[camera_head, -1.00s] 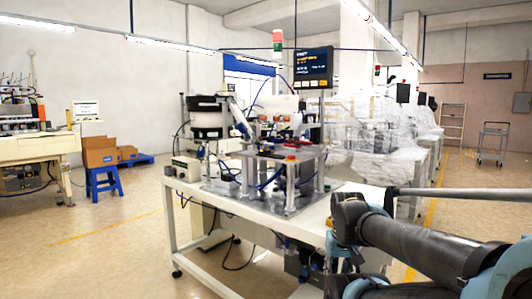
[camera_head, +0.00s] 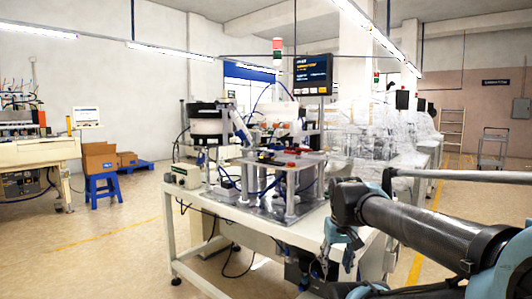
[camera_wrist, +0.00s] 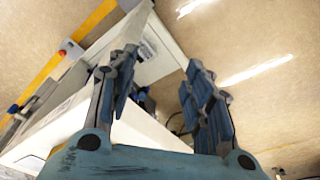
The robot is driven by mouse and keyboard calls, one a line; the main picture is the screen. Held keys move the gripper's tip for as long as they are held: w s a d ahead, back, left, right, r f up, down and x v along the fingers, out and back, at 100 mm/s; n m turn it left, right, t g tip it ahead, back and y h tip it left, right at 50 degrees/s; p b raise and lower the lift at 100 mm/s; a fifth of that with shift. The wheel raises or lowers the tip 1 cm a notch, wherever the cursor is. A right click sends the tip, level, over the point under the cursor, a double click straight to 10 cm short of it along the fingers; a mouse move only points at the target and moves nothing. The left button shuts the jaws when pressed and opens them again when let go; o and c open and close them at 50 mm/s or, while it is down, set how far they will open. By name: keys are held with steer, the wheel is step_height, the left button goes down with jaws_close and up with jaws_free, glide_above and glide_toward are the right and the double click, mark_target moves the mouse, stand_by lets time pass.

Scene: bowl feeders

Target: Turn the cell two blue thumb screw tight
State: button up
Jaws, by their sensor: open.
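The blue thumb screw cannot be made out in either view. Small red and dark parts lie on that plate, too small to tell apart. My gripper (camera_wrist: 162,85) is open in the wrist view, its two blue-grey fingers apart with nothing held between them. Behind the fingers are a white table edge and the floor. My arm reaches in at the right of the head view, in front of the table.
A control box (camera_head: 186,175) sits at the table's left end, and a monitor (camera_head: 312,74) hangs above. Plastic-wrapped machines (camera_head: 365,125) stand behind to the right. A blue stool (camera_head: 103,188) stands at the left. The floor between stool and table is clear.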

steer(key=w+a+r+n, duration=0.1)
steer(key=w+a+r, duration=0.1)
steer(key=w+r, duration=0.65)
steer(key=w+a+r+n, duration=0.1)
steer(key=w+r, duration=0.4)
steer(key=r, duration=0.6)
step_height(320, 180, up, 26)
steer(key=n+g, duration=0.2)
steer(key=n, duration=0.3)
glide_above(266, 154)
steer(key=w, duration=0.2)
step_height(266, 154, down, 17)
steer(key=shift+s+a+f, duration=0.1)
steer(key=shift+s, duration=0.05)
steer(key=c, duration=1.1)
